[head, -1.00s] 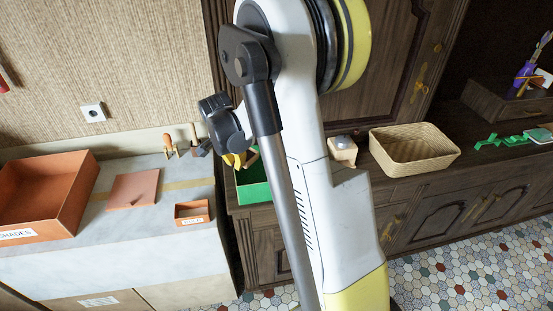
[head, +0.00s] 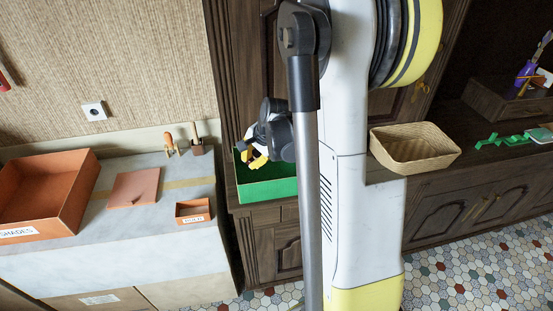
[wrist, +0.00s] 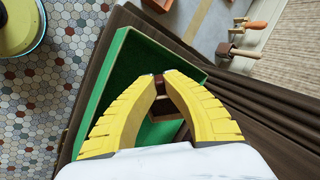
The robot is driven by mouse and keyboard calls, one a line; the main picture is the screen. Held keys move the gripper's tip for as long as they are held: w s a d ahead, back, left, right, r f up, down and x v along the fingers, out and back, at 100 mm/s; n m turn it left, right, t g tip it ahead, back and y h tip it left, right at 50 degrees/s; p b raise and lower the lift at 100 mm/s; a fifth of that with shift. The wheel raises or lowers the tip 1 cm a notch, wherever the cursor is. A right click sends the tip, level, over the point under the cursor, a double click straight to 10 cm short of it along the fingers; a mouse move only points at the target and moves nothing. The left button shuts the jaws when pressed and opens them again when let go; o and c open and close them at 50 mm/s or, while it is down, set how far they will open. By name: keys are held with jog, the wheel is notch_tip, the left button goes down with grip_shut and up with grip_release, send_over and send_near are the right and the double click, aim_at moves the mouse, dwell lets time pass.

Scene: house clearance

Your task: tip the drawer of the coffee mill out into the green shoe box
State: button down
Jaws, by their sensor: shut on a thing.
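The green shoe box (head: 272,189) stands open at the left end of the dark wooden sideboard. My gripper (head: 252,160) is over it in the head view. In the wrist view my gripper (wrist: 160,76) has its yellow fingers shut on a small brown wooden piece, the drawer (wrist: 160,90), with the box's green wall (wrist: 98,105) and floor around and beyond it. The fingers hide most of the drawer; its contents and exact tilt cannot be made out. The coffee mill cannot be made out now; my arm covers part of the sideboard.
A woven basket (head: 414,150) stands right of my arm. On the grey counter at left are a large orange box (head: 45,195), a flat orange piece (head: 134,187), a small labelled orange box (head: 193,211) and two wooden-handled tools (head: 196,142). Green pieces (head: 495,142) lie far right.

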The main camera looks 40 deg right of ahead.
jog(key=s+d+r+t+y+b, duration=0.1)
jog(key=t+y, duration=0.1)
jog(key=s+d+r+m+t+y+b, duration=0.1)
jog(key=s+d+t, duration=0.1)
jog(key=shift+r+t+y+b, duration=0.15)
jog(key=shift+t+y+b, duration=0.15)
jog(key=shift+y+b, duration=0.1)
jog(key=shift+s+d+r+t+y+b, duration=0.35)
jog(key=shift+t+y+b, duration=0.4)
jog(key=shift+b, duration=0.85)
jog(key=shift+s+d+r+m+t+y+b, duration=0.1)
jog(key=shift+s+d+m+t+y+b, duration=0.45)
jog(key=shift+b, duration=0.95)
jog(key=shift+s+d+m+t+y+b, duration=0.1)
jog(key=shift+s+t+y+b, duration=0.1)
jog(key=shift+t+b, duration=0.95)
jog(key=shift+s+d+m+t+y+b, duration=0.55)
jog(key=shift+t+b, duration=0.5)
jog(key=shift+b, duration=2.15)
jog(key=shift+s+d+r+m+t+y, duration=0.2)
jog(key=shift+r+t+y, duration=0.1)
jog(key=shift+r+t, duration=0.15)
jog(key=shift+s+d+r+m+t+y, duration=0.1)
jog(key=shift+s+d+r+t+y, duration=0.15)
jog(key=shift+r+t, duration=0.15)
jog(key=shift+s+d+r+m+t+y, duration=0.1)
jog(key=shift+s+d+r+t+y, duration=0.15)
jog(key=shift+r+t, duration=0.2)
jog(key=shift+a, duration=0.1)
